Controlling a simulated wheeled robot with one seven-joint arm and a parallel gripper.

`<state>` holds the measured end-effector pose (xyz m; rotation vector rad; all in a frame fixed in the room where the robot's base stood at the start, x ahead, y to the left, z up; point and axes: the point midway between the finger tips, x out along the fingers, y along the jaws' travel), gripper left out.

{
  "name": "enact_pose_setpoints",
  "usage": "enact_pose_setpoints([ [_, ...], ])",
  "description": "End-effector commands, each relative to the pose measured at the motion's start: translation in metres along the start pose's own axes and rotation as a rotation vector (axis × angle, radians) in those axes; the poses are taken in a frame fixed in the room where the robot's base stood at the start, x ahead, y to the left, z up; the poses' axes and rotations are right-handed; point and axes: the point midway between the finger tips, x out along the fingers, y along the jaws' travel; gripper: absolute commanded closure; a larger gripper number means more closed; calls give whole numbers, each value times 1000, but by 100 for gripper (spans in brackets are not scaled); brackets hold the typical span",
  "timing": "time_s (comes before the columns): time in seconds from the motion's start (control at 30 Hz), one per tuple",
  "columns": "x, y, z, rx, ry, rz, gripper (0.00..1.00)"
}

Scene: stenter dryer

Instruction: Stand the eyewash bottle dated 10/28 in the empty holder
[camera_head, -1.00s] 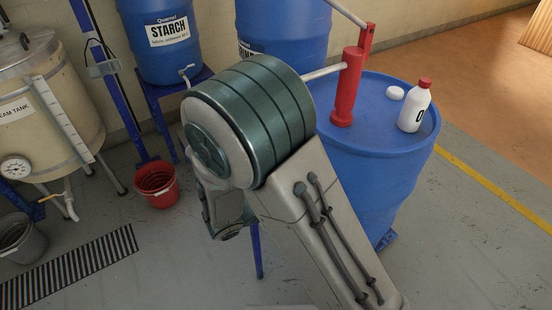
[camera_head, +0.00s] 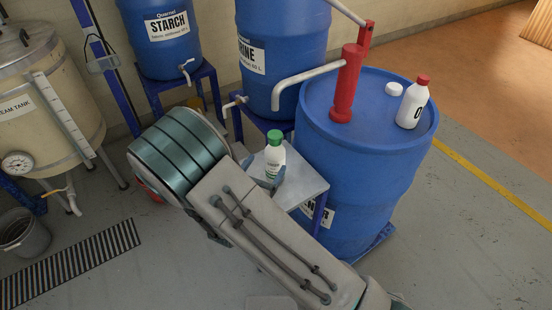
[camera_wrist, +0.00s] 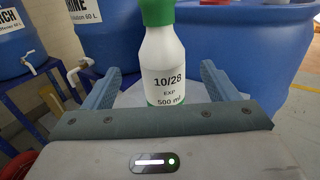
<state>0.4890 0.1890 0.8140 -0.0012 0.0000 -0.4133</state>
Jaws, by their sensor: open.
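The eyewash bottle (camera_head: 275,160) is white with a green cap and stands upright on a small grey table (camera_head: 303,180) beside the blue drum. In the wrist view the bottle (camera_wrist: 166,65) shows a label reading 10/28, EXP and 500 ml. My gripper (camera_wrist: 165,85) is open, with one blue-grey finger on each side of the bottle and gaps between. In the head view my gripper (camera_head: 268,180) is partly hidden behind my arm and the bottle. The empty holder is not clearly identifiable in either view.
A blue drum (camera_head: 360,190) carries a red pump (camera_head: 347,85), a white red-capped bottle (camera_head: 413,103) and a white lid (camera_head: 394,89). Blue barrels with taps (camera_head: 290,60) stand behind the table. A steam tank (camera_head: 45,110) is at left. Floor at right is clear.

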Motion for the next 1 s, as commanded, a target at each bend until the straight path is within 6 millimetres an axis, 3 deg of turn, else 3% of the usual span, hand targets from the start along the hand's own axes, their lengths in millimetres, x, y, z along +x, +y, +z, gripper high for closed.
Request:
enact_pose_setpoints([
  [0.4,50,-3,-5,1,-1,-3,20],
  [0.7,54,-2,-6,1,1,-1,20],
  [0.93,54,-2,-6,1,0,-1,84],
  [1.0,54,-2,-5,2,-2,-1,93],
])
